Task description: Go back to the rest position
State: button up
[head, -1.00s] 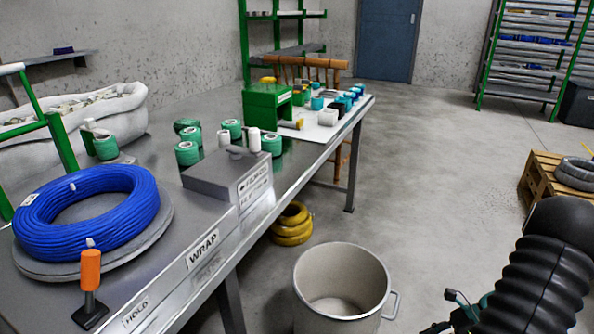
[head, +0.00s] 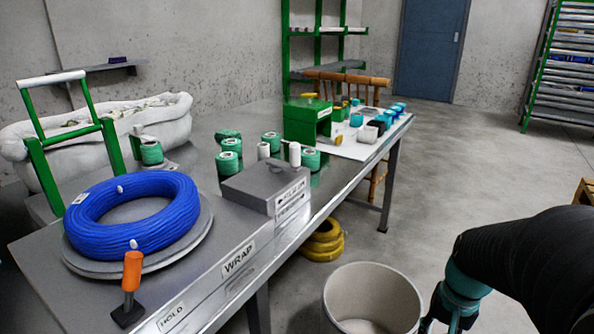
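The blue cable coil (head: 100,236) lies flat on a round grey turntable (head: 206,222) at the left end of the metal bench (head: 215,242). Small white ties show on the coil. My gripper (head: 446,318) is at the bottom edge, right of centre, just beside the rim of the pale bin. It is well away from the coil. It is dark with a teal part behind it, and its fingertips are partly cut off by the frame edge. I cannot tell whether it is open or shut.
The pale bin (head: 372,282) stands on the floor before the bench. An orange-handled lever (head: 132,270) is at the bench's near edge. Green tape rolls (head: 230,146), a grey box (head: 262,183) and a green box (head: 303,124) stand farther along.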

jog(key=s+a+r+n+t, duration=0.5)
jog(key=a+r+n, duration=0.1)
jog(key=a+r, duration=0.5)
jog(key=shift+a+r+h, duration=0.2)
jog(key=shift+a+h, duration=0.2)
jog(key=shift+a, duration=0.45)
